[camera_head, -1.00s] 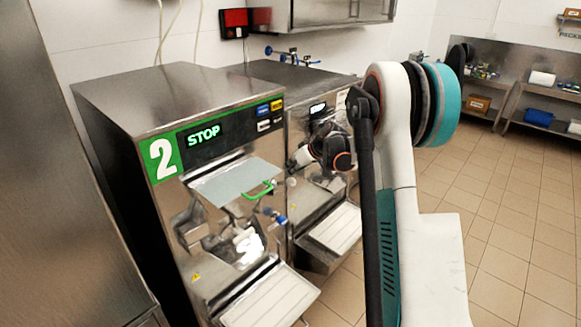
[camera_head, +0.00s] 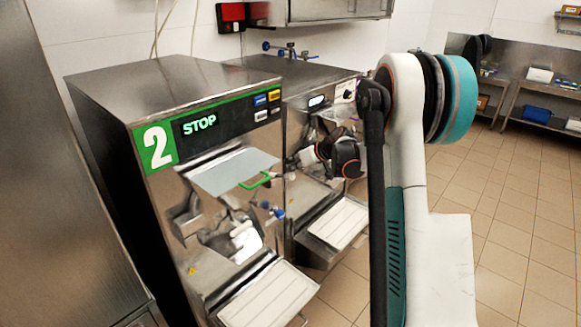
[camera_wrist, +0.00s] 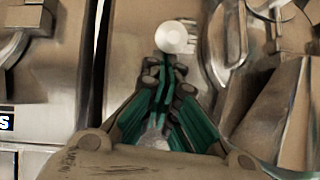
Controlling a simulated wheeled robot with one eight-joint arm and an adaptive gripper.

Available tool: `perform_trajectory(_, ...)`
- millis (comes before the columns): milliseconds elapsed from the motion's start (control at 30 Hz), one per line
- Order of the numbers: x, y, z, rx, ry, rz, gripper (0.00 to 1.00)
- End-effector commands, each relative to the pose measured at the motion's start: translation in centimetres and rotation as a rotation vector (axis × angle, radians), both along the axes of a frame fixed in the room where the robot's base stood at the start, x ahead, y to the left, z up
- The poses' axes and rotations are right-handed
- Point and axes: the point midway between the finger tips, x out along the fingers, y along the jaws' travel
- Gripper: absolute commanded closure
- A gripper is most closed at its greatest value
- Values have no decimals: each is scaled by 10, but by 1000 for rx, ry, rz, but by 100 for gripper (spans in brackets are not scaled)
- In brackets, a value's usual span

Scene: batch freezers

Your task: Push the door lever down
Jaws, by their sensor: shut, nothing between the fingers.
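In the wrist view my gripper (camera_wrist: 165,68) has its dark and green fingers together, with nothing visible between them. A round pale knob (camera_wrist: 173,37), which looks like the end of a lever, shows just beyond the fingertips. I cannot tell whether they touch it. A curved metal handle (camera_wrist: 222,45) is to its right. In the head view, a green-edged lever handle (camera_head: 258,181) sits on the front door of the steel freezer marked 2 (camera_head: 195,165). My arm's wrist is in front of the second freezer (camera_head: 310,110); my gripper cannot be made out there.
The freezer marked 2 shows STOP on its panel (camera_head: 200,125). Pale trays stand low in front of both freezers, one at the left (camera_head: 270,298) and one at the right (camera_head: 340,222). Tiled floor (camera_head: 520,230) is open at the right. A tall steel surface (camera_head: 60,200) borders the left.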

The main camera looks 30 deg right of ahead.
Motion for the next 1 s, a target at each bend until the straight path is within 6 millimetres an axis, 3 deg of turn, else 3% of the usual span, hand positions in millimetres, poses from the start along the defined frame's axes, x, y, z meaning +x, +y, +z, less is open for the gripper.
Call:
perform_trajectory(500, -26, -10, -52, 133, -365, -3, 100)
perform_trajectory(1000, -33, -12, -98, 260, -719, -2, 100)
